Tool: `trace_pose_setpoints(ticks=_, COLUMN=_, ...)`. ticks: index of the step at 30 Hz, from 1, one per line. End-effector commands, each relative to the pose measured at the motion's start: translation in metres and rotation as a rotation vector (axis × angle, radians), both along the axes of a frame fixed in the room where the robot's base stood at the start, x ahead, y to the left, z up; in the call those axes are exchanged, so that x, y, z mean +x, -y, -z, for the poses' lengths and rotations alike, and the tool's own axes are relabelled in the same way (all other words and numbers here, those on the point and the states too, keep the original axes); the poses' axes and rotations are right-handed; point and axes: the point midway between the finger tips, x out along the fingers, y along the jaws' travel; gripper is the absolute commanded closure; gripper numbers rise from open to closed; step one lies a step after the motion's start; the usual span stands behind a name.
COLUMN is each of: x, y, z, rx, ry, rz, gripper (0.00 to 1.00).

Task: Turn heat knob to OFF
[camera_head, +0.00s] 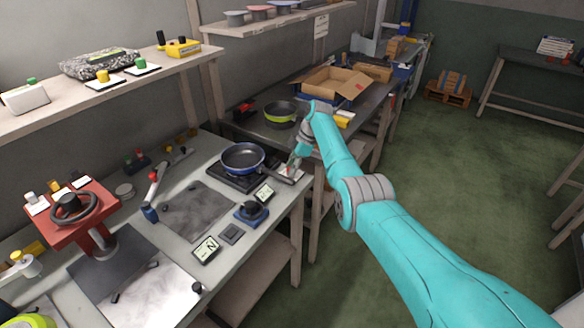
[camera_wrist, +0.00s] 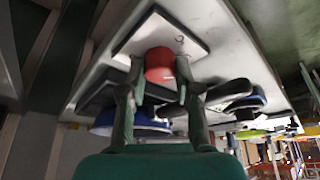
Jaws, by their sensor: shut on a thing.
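The heat knob (camera_wrist: 160,64) is a short red cylinder on a white plate (camera_wrist: 166,32) in the wrist view. A small dark mark shows on the plate beyond the knob. Its pointer direction cannot be made out. My gripper (camera_wrist: 160,82) has one finger on each side of the knob and is shut on it. In the head view my gripper (camera_head: 293,166) is small, just right of the blue-rimmed frying pan (camera_head: 242,157) at the bench's right end. The knob is mostly hidden there. The pan sits on a black hob.
The pan's dark handle (camera_head: 283,178) lies close to my gripper. A small display (camera_head: 264,193) and a dark blue knob unit (camera_head: 251,211) stand in front of the hob. A green-rimmed pan (camera_head: 280,115) and an open carton (camera_head: 335,84) are on the bench behind.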

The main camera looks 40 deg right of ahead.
Motion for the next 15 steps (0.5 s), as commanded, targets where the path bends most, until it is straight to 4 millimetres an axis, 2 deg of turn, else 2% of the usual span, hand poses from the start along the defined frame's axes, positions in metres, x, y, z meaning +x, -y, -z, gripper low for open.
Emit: trace_pose_setpoints(ticks=15, x=-0.0002, y=0.0002, z=0.0009, rx=0.0, ry=-0.001, rz=-0.047, gripper=1.0)
